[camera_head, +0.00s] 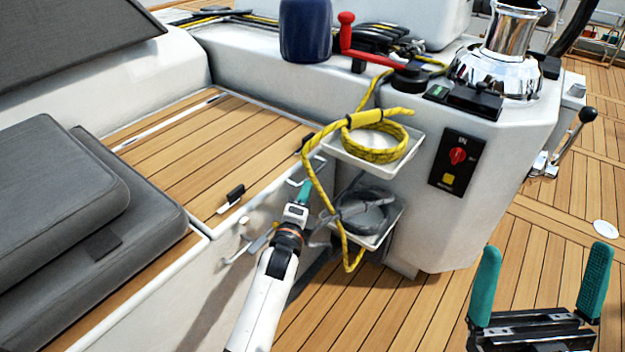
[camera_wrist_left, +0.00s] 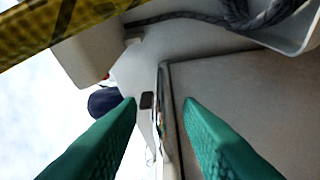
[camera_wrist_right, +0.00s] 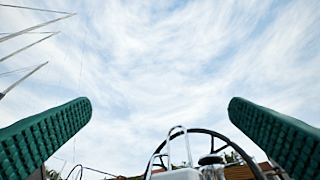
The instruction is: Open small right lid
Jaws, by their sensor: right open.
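The teak-slatted bench top (camera_head: 215,140) lies flat at the left of the head view, seemingly the closed lid. A black latch (camera_head: 231,198) sits at its front edge, and another dark fitting (camera_head: 308,143) sits near its right end. My left gripper (camera_head: 303,190) is beside the bench's front edge near that right end. In the left wrist view its fingers (camera_wrist_left: 160,100) are apart, with a panel edge (camera_wrist_left: 165,120) visible between and beyond them; contact cannot be told. My right gripper (camera_head: 545,250) is open and empty over the deck, and its fingers (camera_wrist_right: 160,103) frame only sky and a wheel.
Two white trays hold a yellow rope (camera_head: 375,140) and a grey rope (camera_head: 366,212), close right of my left gripper. The yellow rope hangs down beside it. Grey cushions (camera_head: 60,200) cover the bench's left. A white console (camera_head: 490,190) stands right; the deck (camera_head: 420,310) in front is clear.

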